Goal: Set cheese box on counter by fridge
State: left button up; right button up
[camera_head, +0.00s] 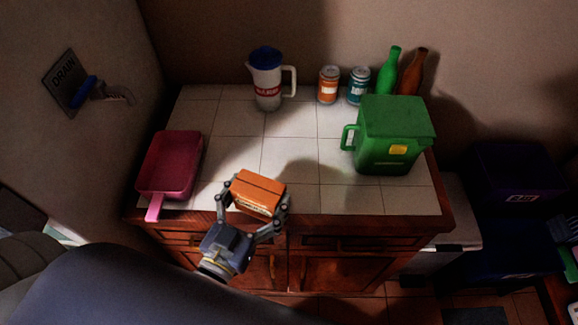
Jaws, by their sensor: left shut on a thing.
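An orange-brown box (258,191), which looks like the cheese box, is between the fingers of my left gripper (253,208). The gripper is shut on it and holds it at the front edge of the white tiled counter (235,150). I cannot tell whether the box touches the counter. My left arm comes in from the lower left. My right gripper does not show. No fridge can be made out for certain.
A pink pan (170,163) lies at the counter's left. A pitcher (267,80), two cans (328,85) and green (389,72) and brown (412,73) bottles stand at the back. A green container (393,135) stands at the right. The counter's middle and front right are clear.

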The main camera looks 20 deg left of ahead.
aim_at(273, 181)
pick_arm(q)
jog(key=w, duration=0.1)
jog(key=w+d, duration=0.1)
jog(key=w, duration=0.1)
jog(key=w+p, duration=0.1)
jog(key=shift+w+d, duration=0.2)
jog(key=shift+d, duration=0.05)
jog(key=w, duration=0.1)
jog(key=w+d, duration=0.1)
jog(key=w, duration=0.1)
jog(key=shift+w+d+f+p, duration=0.2)
jog(key=shift+w+f+p, duration=0.1)
jog(key=shift+f, duration=0.05)
jog(key=shift+w+d, duration=0.25)
jog(key=shift+w, duration=0.35)
notch_tip(273, 181, down, 4)
jog(key=shift+r, duration=0.15)
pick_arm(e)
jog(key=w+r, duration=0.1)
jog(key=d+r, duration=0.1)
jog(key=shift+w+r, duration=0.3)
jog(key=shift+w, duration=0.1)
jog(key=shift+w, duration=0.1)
pick_arm(q)
jog(key=shift+f, duration=0.2)
jog(key=o, duration=1)
jog(key=shift+o, duration=0.6)
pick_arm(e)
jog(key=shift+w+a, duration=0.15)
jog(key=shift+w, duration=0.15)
